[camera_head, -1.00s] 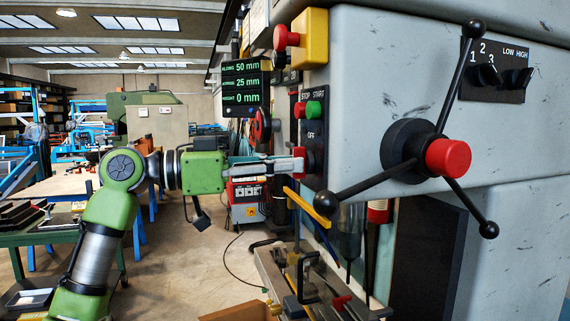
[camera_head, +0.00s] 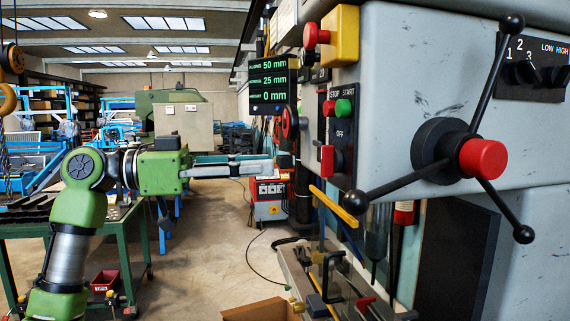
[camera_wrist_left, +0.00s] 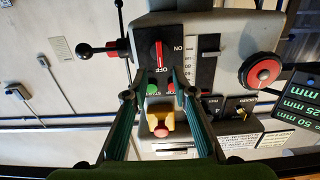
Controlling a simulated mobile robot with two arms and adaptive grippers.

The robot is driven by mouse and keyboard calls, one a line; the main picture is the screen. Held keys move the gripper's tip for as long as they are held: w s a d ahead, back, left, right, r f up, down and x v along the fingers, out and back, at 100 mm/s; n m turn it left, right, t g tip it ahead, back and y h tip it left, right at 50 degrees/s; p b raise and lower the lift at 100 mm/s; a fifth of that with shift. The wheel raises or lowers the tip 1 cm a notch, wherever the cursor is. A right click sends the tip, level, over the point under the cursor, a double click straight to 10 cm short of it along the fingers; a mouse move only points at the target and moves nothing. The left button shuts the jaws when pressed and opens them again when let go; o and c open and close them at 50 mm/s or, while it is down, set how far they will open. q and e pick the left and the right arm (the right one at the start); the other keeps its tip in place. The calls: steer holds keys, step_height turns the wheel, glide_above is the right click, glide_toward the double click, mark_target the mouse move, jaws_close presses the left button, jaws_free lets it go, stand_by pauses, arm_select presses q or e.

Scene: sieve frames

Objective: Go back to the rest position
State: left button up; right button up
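My left gripper (camera_head: 266,168) reaches in from the left in the head view, held level in front of the drill press, with its fingertips left of the control panel (camera_head: 341,130) and apart from it. In the left wrist view the fingers (camera_wrist_left: 160,74) have a gap between them and hold nothing. The turned-over panel shows through that gap, with green and red buttons and a red-handled switch (camera_wrist_left: 157,51). In the head view the switch's red handle (camera_head: 327,158) sits below the OFF label. My right gripper is in neither view.
A red-knobbed three-spoke handle (camera_head: 482,158) juts from the grey machine body on the right. A yellow box with a red button (camera_head: 341,34) and a display (camera_head: 273,81) are above. A green-legged table (camera_head: 133,246) stands left. Open floor lies between.

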arm_select(q)
steer(key=shift+v, duration=0.9)
